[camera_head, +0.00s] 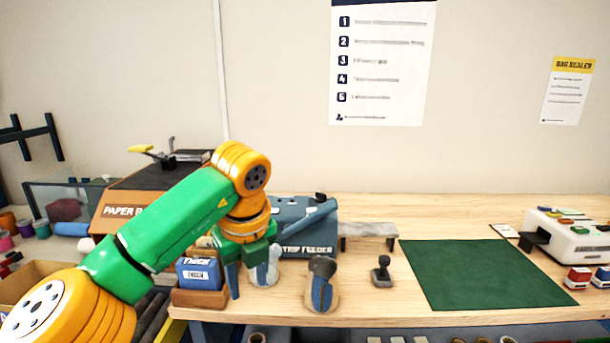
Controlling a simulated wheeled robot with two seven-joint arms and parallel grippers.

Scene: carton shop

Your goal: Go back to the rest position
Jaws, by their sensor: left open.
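My left arm comes in from the left in green and orange. Its gripper (250,283) points down over the front left of the wooden table (390,305), open. One finger hangs just right of a blue box (198,274) that stands in a brown tray (200,298). A pale blue-and-white object (272,268) shows behind the other finger. I cannot tell whether the gripper touches either of them. My right gripper is not in view.
A dark-topped blue holder (321,284) and a small black stamp-like tool (382,271) stand right of the gripper. The strip feeder (305,225) is behind. A flat green mat (480,275) lies clear. A white machine (572,236) stands at right.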

